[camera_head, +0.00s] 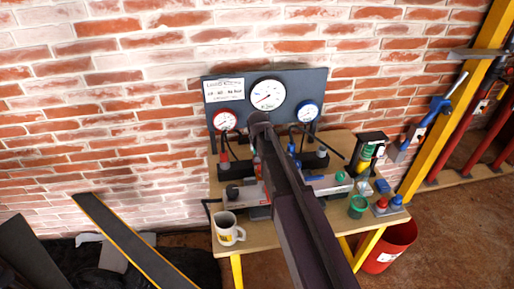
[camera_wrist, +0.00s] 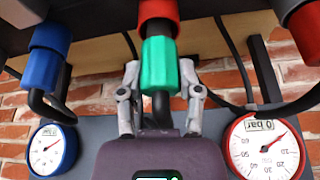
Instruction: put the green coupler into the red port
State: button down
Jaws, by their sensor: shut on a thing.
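The green coupler (camera_wrist: 159,64) is in the middle of the wrist view, with a black hose (camera_wrist: 161,108) at its lower end. My gripper (camera_wrist: 158,74) has one finger on each side of the coupler and is shut on it. The red port (camera_wrist: 158,14) is straight above the coupler in that view and lines up with it. Their ends meet or overlap in the picture; I cannot tell how far the coupler is inside.
In the wrist view, a blue coupler (camera_wrist: 45,58) and a red coupler (camera_wrist: 306,32) with black hoses flank my gripper. A gauge panel (camera_head: 296,83) stands behind the workbench (camera_head: 258,236).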

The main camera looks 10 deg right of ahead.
jog(key=shift+f+b, duration=0.75)
jog(key=shift+b, duration=0.05)
dwell(0.7)
jog(key=shift+c, duration=1)
grip_release()
jog(key=shift+o, duration=1)
jog(key=shift+r, duration=0.2)
jog(key=shift+r+p, duration=3.85)
jog(key=shift+p, duration=0.25)
